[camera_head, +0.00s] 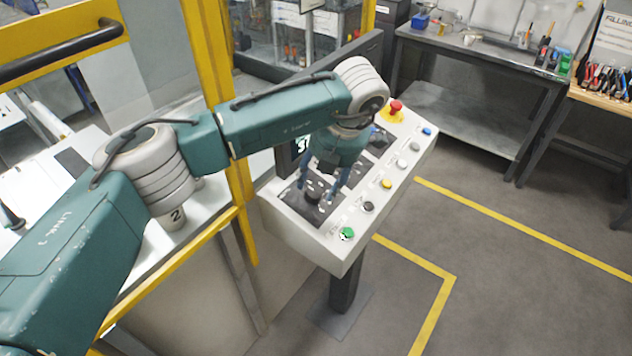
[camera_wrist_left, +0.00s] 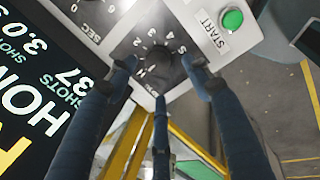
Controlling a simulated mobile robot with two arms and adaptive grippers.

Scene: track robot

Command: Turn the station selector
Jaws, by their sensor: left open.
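The station selector is a black round knob (camera_wrist_left: 158,60) on a dark dial plate with printed numerals around it. In the head view the black knob (camera_head: 312,196) sits near the lower left of the tilted white control console (camera_head: 300,241). My left gripper (camera_head: 322,190) is over the console with its fingers pointing down at the knob. In the left wrist view the open blue fingers (camera_wrist_left: 160,72) stand around the knob, on its left, right and near sides. I cannot tell whether they touch it. My right gripper is not in view.
A green START button (camera_wrist_left: 231,19) is close by on the console. A yellow button (camera_head: 386,184) and a red emergency stop (camera_head: 395,107) are farther up. A yellow frame post (camera_head: 208,50) stands left of the console. Open floor lies to the right.

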